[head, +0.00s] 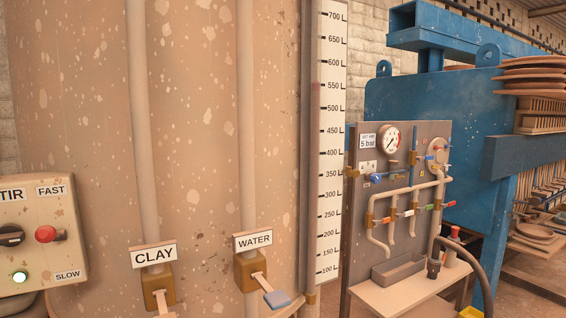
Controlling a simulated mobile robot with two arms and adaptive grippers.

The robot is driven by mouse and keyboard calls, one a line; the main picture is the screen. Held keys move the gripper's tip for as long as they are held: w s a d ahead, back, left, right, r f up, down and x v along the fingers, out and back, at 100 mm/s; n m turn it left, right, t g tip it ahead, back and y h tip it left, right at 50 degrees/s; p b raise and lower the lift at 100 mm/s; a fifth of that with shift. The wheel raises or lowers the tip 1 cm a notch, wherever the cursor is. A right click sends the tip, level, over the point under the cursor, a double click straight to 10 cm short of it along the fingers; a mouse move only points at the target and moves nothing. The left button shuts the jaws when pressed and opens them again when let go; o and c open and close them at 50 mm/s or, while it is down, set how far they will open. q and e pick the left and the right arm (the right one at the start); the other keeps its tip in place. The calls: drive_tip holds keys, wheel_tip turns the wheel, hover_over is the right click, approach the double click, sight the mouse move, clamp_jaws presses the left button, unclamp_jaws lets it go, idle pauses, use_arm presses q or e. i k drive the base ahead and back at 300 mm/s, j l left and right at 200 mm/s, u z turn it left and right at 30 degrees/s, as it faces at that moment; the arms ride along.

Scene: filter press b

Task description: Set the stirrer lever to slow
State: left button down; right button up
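The stirrer box (30,205), a worn cream panel at the left edge, has a partly cut-off label ending in "TIR". The stirrer lever with a red ball knob (46,234) sticks out toward me between the FAST label (52,190) above and the SLOW label (68,275) below. It sits about midway between the labels; which setting it is in, I cannot tell for sure. Neither of my grippers shows.
A large speckled tank (190,140) fills the middle, with CLAY (153,256) and WATER (253,240) valves low on its front. A level scale (331,150) stands at its right. Farther right are a gauge panel (435,145) with piping and a blue press frame (480,110).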

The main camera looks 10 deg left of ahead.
sight(47, 235)
drive_tip(key=u, duration=1.45)
